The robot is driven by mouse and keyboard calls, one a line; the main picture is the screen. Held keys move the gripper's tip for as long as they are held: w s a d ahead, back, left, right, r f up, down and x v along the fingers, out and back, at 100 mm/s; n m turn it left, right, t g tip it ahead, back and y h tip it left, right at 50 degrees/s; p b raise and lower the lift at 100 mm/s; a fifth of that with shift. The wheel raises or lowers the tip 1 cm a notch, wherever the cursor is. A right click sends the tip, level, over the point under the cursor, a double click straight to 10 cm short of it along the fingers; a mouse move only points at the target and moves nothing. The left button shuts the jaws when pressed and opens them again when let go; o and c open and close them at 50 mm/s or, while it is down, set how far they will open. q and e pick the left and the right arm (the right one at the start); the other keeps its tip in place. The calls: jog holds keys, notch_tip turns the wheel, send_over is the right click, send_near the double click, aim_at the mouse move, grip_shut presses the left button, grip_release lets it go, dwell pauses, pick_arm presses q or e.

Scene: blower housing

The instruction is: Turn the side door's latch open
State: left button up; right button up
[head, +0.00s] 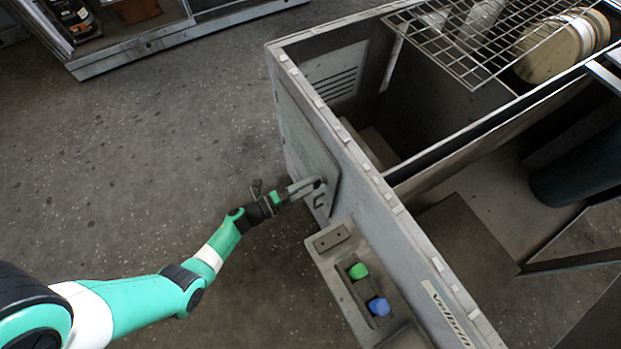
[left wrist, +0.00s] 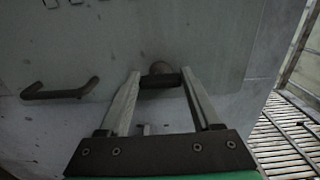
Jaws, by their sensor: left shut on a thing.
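The side door (head: 303,140) is a grey panel in the side of the housing and lies flat against it. My left gripper (head: 320,182) reaches its right part from the left. In the left wrist view, the latch (left wrist: 160,80) is a short dark bar with a round boss behind it. My left gripper, also in that view (left wrist: 160,77), is shut on the latch, with one pale finger at each end of the bar. A dark bent door handle (left wrist: 60,92) is left of the fingers, apart from them. My right gripper is not in view.
A control box (head: 332,256) with a green button (head: 358,271) and a blue button (head: 379,307) juts from the housing below the door. A wire grate (head: 470,45) lies over the open top. The floor (head: 150,150) left of the housing is clear.

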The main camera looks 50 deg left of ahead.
pick_arm(q)
jog(key=o, duration=1.4)
jog(key=shift+s, duration=0.1)
jog(key=s+p, duration=0.1)
jog(key=s, duration=0.2)
jog(key=s+a+p, duration=0.1)
jog(key=s, duration=0.3)
jog(key=s+a+p, duration=0.1)
jog(key=s, duration=0.3)
jog(key=shift+s+a, duration=0.1)
jog(key=shift+s, duration=0.05)
jog(key=shift+a, duration=0.1)
